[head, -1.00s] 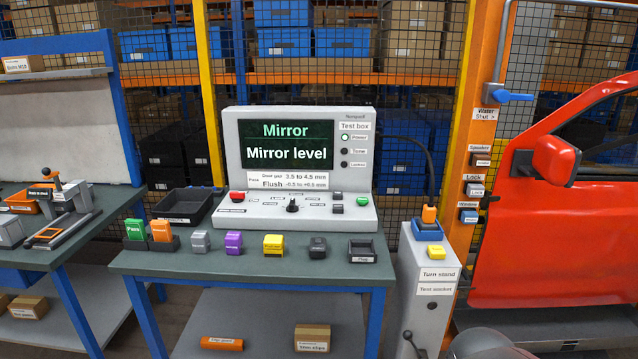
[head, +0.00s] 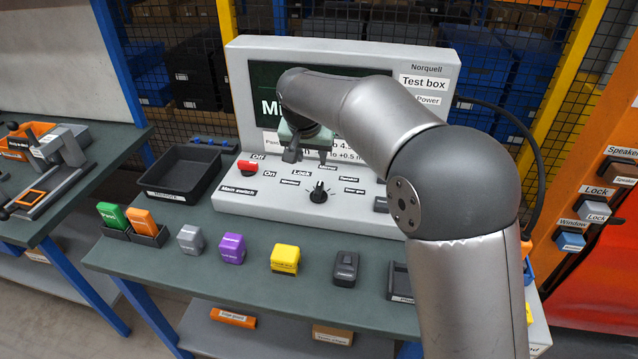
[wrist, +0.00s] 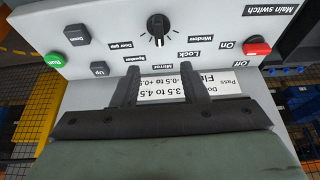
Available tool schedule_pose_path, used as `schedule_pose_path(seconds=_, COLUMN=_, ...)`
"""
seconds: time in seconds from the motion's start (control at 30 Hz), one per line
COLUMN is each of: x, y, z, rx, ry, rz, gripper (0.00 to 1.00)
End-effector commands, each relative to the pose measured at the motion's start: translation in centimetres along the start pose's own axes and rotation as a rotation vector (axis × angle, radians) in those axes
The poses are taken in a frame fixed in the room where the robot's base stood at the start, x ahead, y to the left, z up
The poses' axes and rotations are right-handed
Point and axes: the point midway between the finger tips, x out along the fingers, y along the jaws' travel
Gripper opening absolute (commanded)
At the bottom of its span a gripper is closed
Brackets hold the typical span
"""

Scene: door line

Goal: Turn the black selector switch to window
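The black selector switch (head: 319,194) sits on the sloped grey panel of the test box (head: 445,60). In the wrist view, which is upside down, the switch (wrist: 158,27) shows a white mark that appears to point toward the Mirror label (wrist: 163,67). The Window label (wrist: 194,38) is beside the switch, on the Lock label's side. My gripper (head: 308,156) is above the back of the panel, in front of the screen, apart from the switch. In the wrist view my gripper (wrist: 159,78) is open, with nothing between its fingers.
A red main switch (head: 248,167) is on the panel's left. Green Run (wrist: 54,60), Down (wrist: 76,35) and Up (wrist: 98,69) buttons are on its other side. Purple (head: 232,248) and yellow (head: 285,259) blocks stand along the table's front.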

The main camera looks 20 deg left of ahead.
Motion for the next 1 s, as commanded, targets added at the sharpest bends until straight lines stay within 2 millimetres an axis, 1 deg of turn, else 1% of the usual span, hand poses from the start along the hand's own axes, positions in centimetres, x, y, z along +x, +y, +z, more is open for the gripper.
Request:
schedule_pose_path(seconds=0.17, x=3.1, y=0.2, z=0.1, rx=0.000, ry=-0.006, rz=0.004, gripper=0.40)
schedule_pose_path(seconds=0.6, x=12.6, y=0.3, z=0.1, rx=0.000, ry=-0.006, rz=0.003, gripper=0.40)
schedule_pose_path(seconds=0.8, x=15.4, y=0.3, z=0.1, rx=-0.001, ry=-0.004, rz=0.003, gripper=0.40)
schedule_pose_path(seconds=1.0, x=16.5, y=0.3, z=0.1, rx=0.001, ry=-0.002, rz=0.001, gripper=0.40)
